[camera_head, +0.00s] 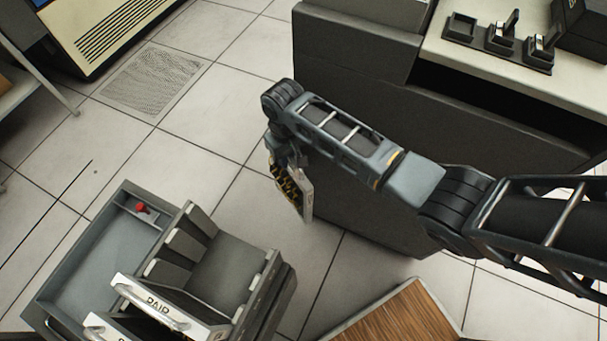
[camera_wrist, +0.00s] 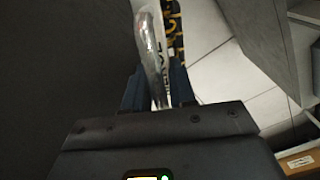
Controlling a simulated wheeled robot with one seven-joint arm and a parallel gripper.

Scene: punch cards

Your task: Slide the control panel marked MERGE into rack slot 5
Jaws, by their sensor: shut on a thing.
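My gripper (camera_head: 283,155) is shut on a control panel (camera_head: 292,188) with a light face and yellow-and-black wiring. It holds the panel in the air beside the dark cabinet, above and right of the rack. In the wrist view the fingers (camera_wrist: 158,88) close on the panel's metal handle (camera_wrist: 150,45); dark lettering beside it is too oblique to read surely. The rack (camera_head: 240,262) stands at lower left in the head view. A panel marked PAIR (camera_head: 160,305) sits in its front part, with another cut off by the frame. Empty slots lie behind; slot numbers are not legible.
A grey tray (camera_head: 105,255) with a red knob (camera_head: 141,208) adjoins the rack's left side. A large dark cabinet (camera_head: 345,205) stands behind my arm. A wooden top (camera_head: 400,318) is at bottom centre. Tiled floor lies open between rack and cabinet.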

